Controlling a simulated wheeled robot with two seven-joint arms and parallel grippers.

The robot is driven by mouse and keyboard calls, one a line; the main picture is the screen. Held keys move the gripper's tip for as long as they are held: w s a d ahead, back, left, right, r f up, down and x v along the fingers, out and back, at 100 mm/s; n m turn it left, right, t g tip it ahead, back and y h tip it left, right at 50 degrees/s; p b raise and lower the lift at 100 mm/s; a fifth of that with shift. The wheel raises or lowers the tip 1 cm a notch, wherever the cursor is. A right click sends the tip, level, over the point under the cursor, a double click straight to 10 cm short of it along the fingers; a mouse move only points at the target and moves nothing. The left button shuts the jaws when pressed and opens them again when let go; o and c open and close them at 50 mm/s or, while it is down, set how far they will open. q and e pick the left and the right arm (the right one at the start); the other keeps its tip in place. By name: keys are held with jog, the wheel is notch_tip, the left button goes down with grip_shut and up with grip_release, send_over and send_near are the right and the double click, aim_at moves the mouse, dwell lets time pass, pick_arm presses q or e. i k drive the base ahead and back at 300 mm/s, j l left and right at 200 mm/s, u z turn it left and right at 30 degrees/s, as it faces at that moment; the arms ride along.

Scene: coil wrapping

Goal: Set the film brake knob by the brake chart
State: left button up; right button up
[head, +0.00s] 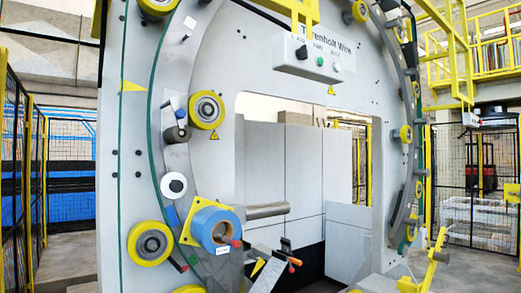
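A blue film roll (214,226) with a dark core sits on a yellow plate (188,208) at the lower left of the large grey ring (170,150). A small white label (222,251) is at the roll's lower edge, too small to read. I cannot make out a brake chart. Neither of my grippers is in view.
A control box (315,57) with buttons hangs on the grey machine frame. Yellow rollers (207,110) line the ring. A grey horizontal bar (267,210) juts into the opening. Below it is a dark part with an orange tip (295,262). Mesh fencing (68,170) stands left.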

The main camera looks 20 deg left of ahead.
aim_at(175, 186)
jog(key=j+u, duration=0.25)
jog(key=j, duration=0.25)
jog(key=i+j+u, duration=0.2)
jog(key=j, duration=0.25)
jog(key=j+u, duration=0.25)
jog(key=j, duration=0.25)
